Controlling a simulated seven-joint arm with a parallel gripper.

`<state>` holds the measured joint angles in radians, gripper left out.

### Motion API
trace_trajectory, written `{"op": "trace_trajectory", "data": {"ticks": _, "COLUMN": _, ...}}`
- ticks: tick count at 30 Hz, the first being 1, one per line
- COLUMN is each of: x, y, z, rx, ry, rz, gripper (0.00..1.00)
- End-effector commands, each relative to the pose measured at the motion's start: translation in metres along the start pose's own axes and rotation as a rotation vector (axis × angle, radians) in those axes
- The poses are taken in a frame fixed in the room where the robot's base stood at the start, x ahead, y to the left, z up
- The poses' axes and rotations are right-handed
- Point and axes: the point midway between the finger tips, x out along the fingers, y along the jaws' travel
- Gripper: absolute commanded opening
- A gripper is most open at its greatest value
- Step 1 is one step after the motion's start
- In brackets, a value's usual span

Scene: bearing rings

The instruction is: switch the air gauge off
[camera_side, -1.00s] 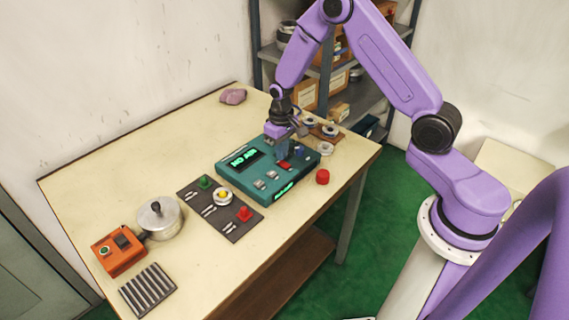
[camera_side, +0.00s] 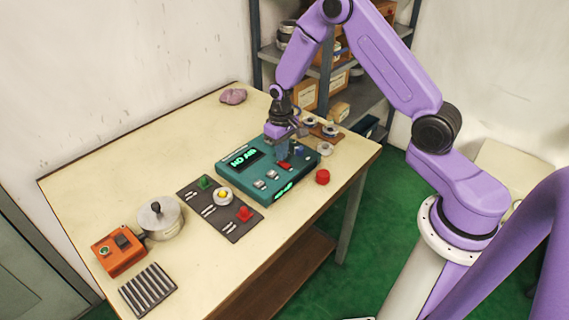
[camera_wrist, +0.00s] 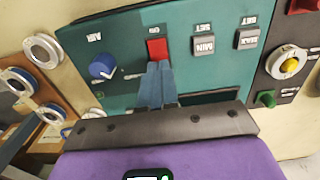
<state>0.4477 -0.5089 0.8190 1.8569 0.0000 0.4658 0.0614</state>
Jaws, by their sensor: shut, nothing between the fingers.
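The air gauge (camera_side: 250,178) is a teal box near the table's right end. Its lit green display (camera_side: 243,157) reads "NO AIR". A red switch (camera_wrist: 157,48) and a blue knob (camera_wrist: 102,66) marked AIR sit on its top panel in the wrist view; the knob is left of the switch. Grey MIN and MAX buttons (camera_wrist: 204,45) lie to the right. My gripper (camera_wrist: 157,66) is shut and empty, its fingertips right at the near edge of the red switch. I cannot tell whether they touch it. The fingers hide part of the panel.
A dark mat (camera_side: 234,228) with green and red pieces and a ring with a yellow centre lies left of the gauge. A lidded pot (camera_side: 161,222), an orange box (camera_side: 118,260) and a ribbed rack (camera_side: 147,291) are further left. A red cap (camera_side: 322,177) stands right.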

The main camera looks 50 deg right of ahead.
Motion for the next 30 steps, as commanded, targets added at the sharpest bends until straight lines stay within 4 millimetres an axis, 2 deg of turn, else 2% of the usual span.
{"op": "trace_trajectory", "data": {"ticks": 30, "x": 0.013, "y": 0.0, "z": 0.0, "rx": 0.0, "ry": 0.001, "rz": 0.0, "gripper": 0.0}}
